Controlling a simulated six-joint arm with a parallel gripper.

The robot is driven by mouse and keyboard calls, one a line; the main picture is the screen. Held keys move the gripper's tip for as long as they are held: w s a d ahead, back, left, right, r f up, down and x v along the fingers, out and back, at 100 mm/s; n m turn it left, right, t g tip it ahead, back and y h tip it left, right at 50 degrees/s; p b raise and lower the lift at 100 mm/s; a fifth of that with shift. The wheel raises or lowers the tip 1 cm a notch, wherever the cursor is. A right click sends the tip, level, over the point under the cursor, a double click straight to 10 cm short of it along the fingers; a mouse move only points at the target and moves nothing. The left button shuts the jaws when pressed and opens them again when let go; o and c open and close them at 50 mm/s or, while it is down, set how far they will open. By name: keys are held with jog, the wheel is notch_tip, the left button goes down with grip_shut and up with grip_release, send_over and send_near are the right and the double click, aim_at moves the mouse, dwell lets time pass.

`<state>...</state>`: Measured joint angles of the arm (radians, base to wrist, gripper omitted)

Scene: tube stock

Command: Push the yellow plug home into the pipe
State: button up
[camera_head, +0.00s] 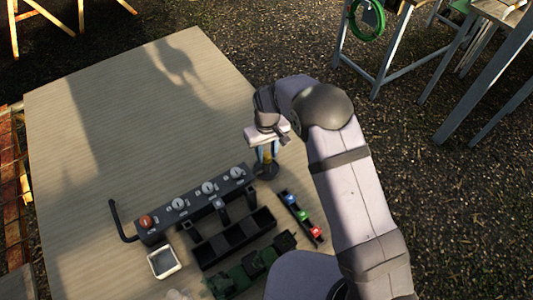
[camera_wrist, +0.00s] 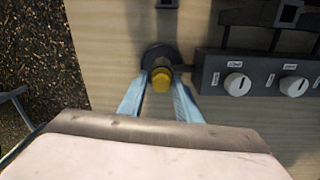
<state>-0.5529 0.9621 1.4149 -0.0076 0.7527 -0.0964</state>
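The yellow plug (camera_wrist: 161,79) shows in the wrist view at the dark round pipe fitting (camera_wrist: 155,53). In the head view the plug (camera_head: 267,157) is a small yellow patch above the dark round base (camera_head: 266,171). My gripper (camera_wrist: 160,84) has its two pale blue fingers on either side of the plug, one left and one right. In the head view my gripper (camera_head: 267,151) points down over the fitting. The fingers are apart, but I cannot tell whether they touch the plug. How deep the plug sits is hidden.
A dark panel (camera_head: 194,205) with white knobs and a red one stands left of the fitting. A black divided tray (camera_head: 235,238), a strip with coloured blocks (camera_head: 303,216) and a small white dish (camera_head: 163,262) are nearby. The table's (camera_head: 110,110) far left part is clear.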

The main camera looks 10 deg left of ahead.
jog(key=shift+o, duration=0.4)
jog(key=shift+s+f, duration=0.45)
jog(key=shift+f, duration=0.15)
jog(key=shift+r, duration=0.1)
jog(key=shift+w+a+r+b, duration=0.15)
jog(key=shift+w+r+b, duration=0.15)
jog(key=shift+r, duration=0.2)
jog(key=r, duration=0.2)
jog(key=r+b, duration=0.1)
jog(key=r, duration=0.4)
jog(key=shift+w+d+r, duration=0.15)
jog(key=shift+d, duration=0.15)
